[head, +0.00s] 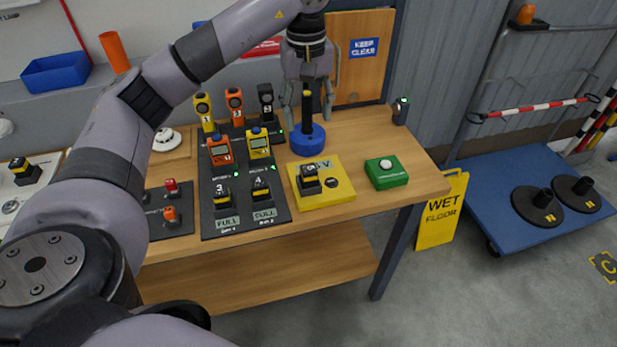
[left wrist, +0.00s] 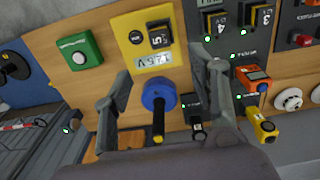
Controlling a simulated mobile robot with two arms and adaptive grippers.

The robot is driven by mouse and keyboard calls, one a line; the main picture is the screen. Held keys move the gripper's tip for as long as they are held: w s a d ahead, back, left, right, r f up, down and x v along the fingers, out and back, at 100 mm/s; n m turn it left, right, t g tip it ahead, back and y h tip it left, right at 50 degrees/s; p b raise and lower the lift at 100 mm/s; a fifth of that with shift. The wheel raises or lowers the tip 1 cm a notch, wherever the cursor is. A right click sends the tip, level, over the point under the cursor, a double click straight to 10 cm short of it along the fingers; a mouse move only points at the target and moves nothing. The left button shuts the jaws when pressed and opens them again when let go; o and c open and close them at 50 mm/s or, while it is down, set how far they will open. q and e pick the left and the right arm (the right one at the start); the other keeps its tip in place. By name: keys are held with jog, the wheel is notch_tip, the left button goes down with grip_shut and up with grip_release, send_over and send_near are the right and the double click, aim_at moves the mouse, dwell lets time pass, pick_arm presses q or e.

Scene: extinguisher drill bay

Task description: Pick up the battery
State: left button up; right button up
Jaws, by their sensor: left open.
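Several black batteries with yellow bands and numbers stand on the bench. Battery 5 (head: 309,181) sits on a yellow tester (head: 336,191); it also shows in the left wrist view (left wrist: 160,36). Battery 3 (head: 222,197) and battery 4 (head: 261,188) stand on a black board (head: 246,222). Another similar block (head: 25,172) is at the far left. My left gripper (head: 308,114) is open and points down, its fingers on either side of a black post (head: 307,107) on a round blue base (head: 303,145). It is behind battery 5 and holds nothing. My right gripper is out of view.
A green button box (head: 386,172) stands right of the tester. Orange and yellow handheld meters (head: 220,150) and upright numbered devices (head: 204,110) stand left of the post. A wet floor sign (head: 441,212) and blue cart (head: 485,190) are beyond the bench's right end.

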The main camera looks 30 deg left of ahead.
pick_arm(q)
jog(key=p, duration=0.4)
send_over(309, 168)
jog(key=f, duration=0.8)
jog(key=s+f, duration=0.1)
jog(key=f, duration=0.3)
jog(key=f+p, duration=0.1)
jog(key=f, duration=0.1)
jog(key=f+p, duration=0.1)
jog(key=f, duration=0.1)
jog(key=shift+w, duration=0.4)
jog(key=shift+f, duration=0.6)
jog(key=shift+c, duration=0.5)
grip_shut()
jog(key=shift+w+r, duration=0.1)
